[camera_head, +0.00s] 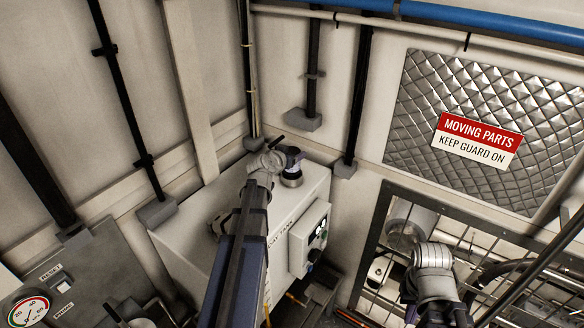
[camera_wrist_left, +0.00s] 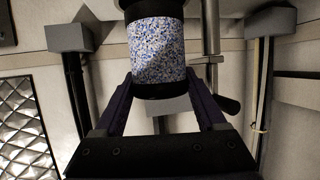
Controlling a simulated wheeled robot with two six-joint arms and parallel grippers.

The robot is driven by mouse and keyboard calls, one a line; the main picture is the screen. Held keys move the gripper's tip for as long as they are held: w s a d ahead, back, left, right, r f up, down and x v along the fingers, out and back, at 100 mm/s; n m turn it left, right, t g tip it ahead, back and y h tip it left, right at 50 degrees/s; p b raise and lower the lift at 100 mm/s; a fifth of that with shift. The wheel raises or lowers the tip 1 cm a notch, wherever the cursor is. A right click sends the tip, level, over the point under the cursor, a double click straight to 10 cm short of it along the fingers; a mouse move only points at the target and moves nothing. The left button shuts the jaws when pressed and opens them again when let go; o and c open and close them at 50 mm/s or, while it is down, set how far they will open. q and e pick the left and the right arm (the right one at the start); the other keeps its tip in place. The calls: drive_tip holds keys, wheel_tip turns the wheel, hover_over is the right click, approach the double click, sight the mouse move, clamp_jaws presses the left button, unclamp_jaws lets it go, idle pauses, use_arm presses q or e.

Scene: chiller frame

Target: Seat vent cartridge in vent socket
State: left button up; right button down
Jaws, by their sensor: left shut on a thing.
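The vent cartridge (camera_wrist_left: 158,48) has a blue-and-white speckled body with black ends. My left gripper (camera_wrist_left: 160,92) is shut on one black end, a finger on each side.
The white cabinet (camera_head: 318,188) carries a control box (camera_head: 309,240) on its front. A grey pipe with a dark lever (camera_wrist_left: 228,105) stands close beside the cartridge. Dark pipes (camera_head: 359,95) with grey feet run up the walls behind. A gauge panel (camera_head: 75,280) is at lower left.

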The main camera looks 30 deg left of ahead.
sight(296, 170)
use_arm(q)
drive_tip(key=shift+f+b, duration=1.8)
drive_tip(key=shift+b, duration=0.05)
drive_tip(key=shift+f, duration=0.2)
drive_tip(key=o, duration=1.2)
drive_tip(key=shift+o, duration=0.2)
drive_tip(key=shift+r, duration=0.1)
